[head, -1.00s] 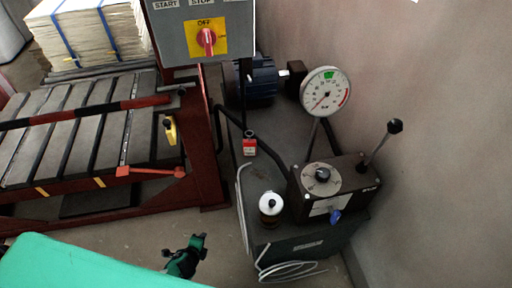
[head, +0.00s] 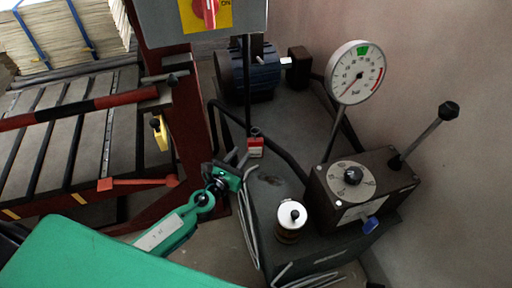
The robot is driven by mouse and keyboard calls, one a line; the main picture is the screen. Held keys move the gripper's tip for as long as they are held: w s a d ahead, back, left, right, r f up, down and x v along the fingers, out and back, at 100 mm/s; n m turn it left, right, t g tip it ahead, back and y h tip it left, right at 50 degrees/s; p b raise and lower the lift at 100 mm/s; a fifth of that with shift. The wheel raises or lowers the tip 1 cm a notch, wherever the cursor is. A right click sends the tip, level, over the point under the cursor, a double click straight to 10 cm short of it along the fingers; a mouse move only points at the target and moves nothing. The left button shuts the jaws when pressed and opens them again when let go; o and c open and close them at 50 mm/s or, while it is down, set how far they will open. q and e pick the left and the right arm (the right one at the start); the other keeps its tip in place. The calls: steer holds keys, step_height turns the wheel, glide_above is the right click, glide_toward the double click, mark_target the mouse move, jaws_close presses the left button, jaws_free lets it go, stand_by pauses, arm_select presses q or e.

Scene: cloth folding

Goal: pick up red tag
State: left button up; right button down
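The red tag (head: 254,149), a small red piece with a white label, hangs at the lower end of a dark rod or hose above the grey tank top in the head view. My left gripper (head: 239,158), green with dark fingers, is just left of the tag and a little below it in the picture. Its two fingers look spread apart, with nothing seen between them. I cannot tell whether a finger touches the tag. My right gripper is not in view.
A pump unit with a pressure gauge (head: 355,73), a lever (head: 431,133) and a white-capped filler (head: 291,214) stands at right. A motor (head: 251,74) is behind the tag. A red-framed slatted table (head: 188,130) and control box (head: 164,20) are at left.

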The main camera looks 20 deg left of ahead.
mark_target(255, 142)
arm_select(q)
steer(key=x, duration=1.1)
steer(key=shift+w+d+r, duration=0.1)
steer(key=shift+w, duration=0.4)
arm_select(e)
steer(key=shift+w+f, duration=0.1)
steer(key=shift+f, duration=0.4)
arm_select(q)
jaws_close()
